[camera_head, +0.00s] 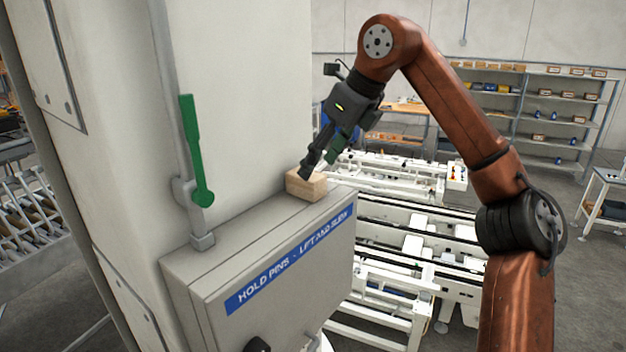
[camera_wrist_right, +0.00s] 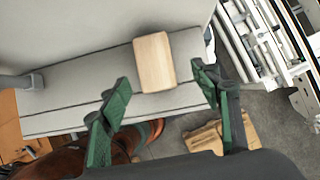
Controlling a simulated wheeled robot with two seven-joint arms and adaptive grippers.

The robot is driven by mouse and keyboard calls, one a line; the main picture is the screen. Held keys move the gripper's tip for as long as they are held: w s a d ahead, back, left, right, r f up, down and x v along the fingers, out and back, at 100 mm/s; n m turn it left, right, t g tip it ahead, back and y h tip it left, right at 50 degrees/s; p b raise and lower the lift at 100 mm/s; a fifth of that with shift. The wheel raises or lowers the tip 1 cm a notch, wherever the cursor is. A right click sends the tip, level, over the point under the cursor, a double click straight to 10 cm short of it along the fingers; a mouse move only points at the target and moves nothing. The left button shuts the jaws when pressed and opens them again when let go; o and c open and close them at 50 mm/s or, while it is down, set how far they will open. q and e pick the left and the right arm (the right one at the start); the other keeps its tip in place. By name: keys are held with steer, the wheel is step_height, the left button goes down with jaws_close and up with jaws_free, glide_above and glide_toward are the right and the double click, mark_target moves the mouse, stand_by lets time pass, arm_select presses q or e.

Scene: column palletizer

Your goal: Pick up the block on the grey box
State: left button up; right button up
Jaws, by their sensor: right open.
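The light wooden block (camera_head: 307,184) lies on top of the grey box (camera_head: 262,237), at its far right end in the head view. The box carries a blue label strip. My right gripper (camera_head: 319,166) is just above the block in the head view, and a dark finger partly overlaps it. In the right wrist view the block (camera_wrist_right: 154,62) lies on the grey box top (camera_wrist_right: 85,92), ahead of and between the two green fingertips of my right gripper (camera_wrist_right: 157,82). The fingers are spread and nothing is held. My left gripper is not in view.
A tall white column (camera_head: 228,100) rises right behind the box. A pipe with a green lever (camera_head: 196,150) stands at the box's left end. A white conveyor frame (camera_head: 410,240) lies beyond the box to the right. Shelves (camera_head: 545,115) stand far back.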

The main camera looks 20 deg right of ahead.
mark_target(306, 184)
steer(key=shift+w+a+f, duration=0.15)
steer(key=shift+f, duration=0.25)
steer(key=p+x, duration=0.1)
steer(key=x, duration=0.2)
steer(key=shift+w+a+f+p, duration=0.1)
steer(key=shift+w+a+p, duration=0.15)
steer(key=shift+a+p, duration=0.1)
steer(key=shift+w+a+f, duration=0.15)
steer(key=shift+w+f, duration=0.05)
steer(key=shift+f, duration=0.35)
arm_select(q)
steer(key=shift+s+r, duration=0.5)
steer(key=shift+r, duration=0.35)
arm_select(e)
steer(key=shift+c, duration=0.5)
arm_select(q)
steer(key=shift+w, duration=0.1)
arm_select(e)
jaws_close()
